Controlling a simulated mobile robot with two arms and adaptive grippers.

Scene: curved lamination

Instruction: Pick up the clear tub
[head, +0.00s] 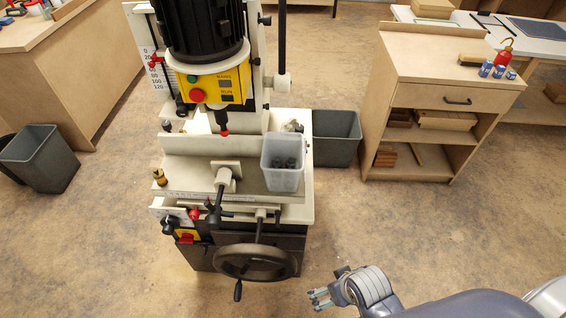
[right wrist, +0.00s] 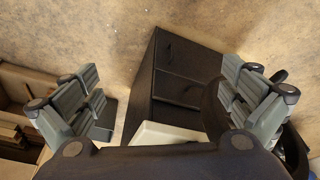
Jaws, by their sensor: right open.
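The clear tub (head: 283,168) stands upright on the right part of the machine's pale table in the head view. The tub does not show clearly in the right wrist view. My left gripper is in neither view.
The machine (head: 232,165) has a handwheel (head: 256,262) at its front and levers left of the tub. A dark bin (head: 337,138) stands behind right of the tub. A wooden cabinet (head: 440,100) stands at the right. The floor between the cabinet and my right arm is clear.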

